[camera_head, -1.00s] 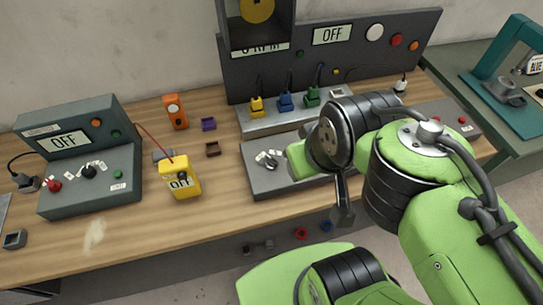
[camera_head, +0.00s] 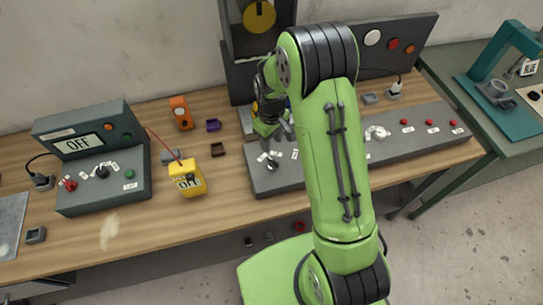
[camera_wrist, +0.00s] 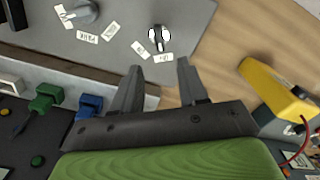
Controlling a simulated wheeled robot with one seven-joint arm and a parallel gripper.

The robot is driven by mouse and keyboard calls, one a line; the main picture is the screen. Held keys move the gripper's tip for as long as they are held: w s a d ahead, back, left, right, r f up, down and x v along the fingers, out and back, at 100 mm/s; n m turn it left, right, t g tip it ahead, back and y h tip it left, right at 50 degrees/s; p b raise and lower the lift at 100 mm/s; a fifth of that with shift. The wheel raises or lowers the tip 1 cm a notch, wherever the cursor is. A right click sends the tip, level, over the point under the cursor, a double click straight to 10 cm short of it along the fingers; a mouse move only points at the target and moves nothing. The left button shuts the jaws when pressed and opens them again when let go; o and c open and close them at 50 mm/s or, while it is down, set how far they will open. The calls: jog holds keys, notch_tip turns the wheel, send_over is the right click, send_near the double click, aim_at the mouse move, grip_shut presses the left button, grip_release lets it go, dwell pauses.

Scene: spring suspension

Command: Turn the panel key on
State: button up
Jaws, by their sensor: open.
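The panel key (camera_head: 271,163) sits on the left end of the grey console (camera_head: 400,153), with small white labels beside it. In the wrist view the key (camera_wrist: 158,38) is a dark bow in a bright round collar, with two labels near it. My gripper (camera_wrist: 159,68) is open and empty. Its two dark fingertips point at the console edge by the key, and the key shows just beyond the gap between them, apart from both. In the head view my gripper is over the console's left part, partly hidden by my arm.
A grey knob (camera_wrist: 84,12) with labels is on the same console. Green (camera_wrist: 45,97) and blue (camera_wrist: 88,106) connectors are near my gripper. A dark panel (camera_head: 410,32) rises behind.

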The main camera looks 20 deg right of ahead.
aim_at(271, 160)
notch_tip(271, 160, down, 10)
jog(key=shift+w+f, duration=0.1)
grip_shut()
